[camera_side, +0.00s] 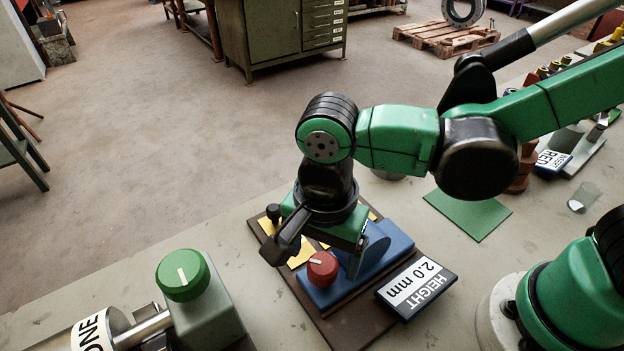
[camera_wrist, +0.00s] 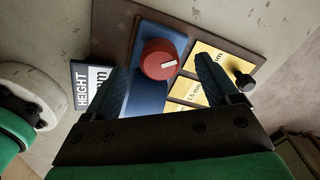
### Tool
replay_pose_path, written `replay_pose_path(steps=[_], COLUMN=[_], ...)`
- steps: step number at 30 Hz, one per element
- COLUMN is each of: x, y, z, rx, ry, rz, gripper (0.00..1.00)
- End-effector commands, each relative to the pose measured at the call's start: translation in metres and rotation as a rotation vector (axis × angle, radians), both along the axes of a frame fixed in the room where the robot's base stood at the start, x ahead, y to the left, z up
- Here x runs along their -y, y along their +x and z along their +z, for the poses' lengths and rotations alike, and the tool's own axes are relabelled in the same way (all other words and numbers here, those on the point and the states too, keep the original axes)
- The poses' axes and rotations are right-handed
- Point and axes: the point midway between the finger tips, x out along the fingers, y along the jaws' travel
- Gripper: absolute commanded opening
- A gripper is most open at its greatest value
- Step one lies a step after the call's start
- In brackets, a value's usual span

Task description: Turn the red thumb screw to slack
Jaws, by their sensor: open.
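The red thumb screw (camera_side: 322,268) is a round red knob with a white pointer line, set on a blue block (camera_side: 377,262) on a brown base board (camera_side: 330,325). In the wrist view the red thumb screw (camera_wrist: 158,59) lies ahead of my gripper (camera_wrist: 160,72), roughly between its two dark fingers. The fingers are apart with nothing held. In the side view my gripper (camera_side: 296,238) hangs just above and left of the screw. Whether a finger touches the screw cannot be told.
A sign reading HEIGHT 2.0 mm (camera_side: 416,287) lies right of the blue block. Yellow plates (camera_wrist: 207,59) and a small black knob (camera_wrist: 243,79) are on the board. A green knob (camera_side: 183,275) on a grey block stands at the front left. A green mat (camera_side: 468,213) lies behind right.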

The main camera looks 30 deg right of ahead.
Motion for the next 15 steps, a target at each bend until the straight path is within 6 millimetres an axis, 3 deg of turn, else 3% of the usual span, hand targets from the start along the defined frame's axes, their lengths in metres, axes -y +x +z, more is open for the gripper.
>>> replay_pose_path(steps=[6,15], x=[0.0,0.0], y=[0.0,0.0], z=[0.025,0.034], rx=[0.0,0.0], ry=[0.0,0.0], rz=[0.0,0.0], gripper=[0.81,0.81])
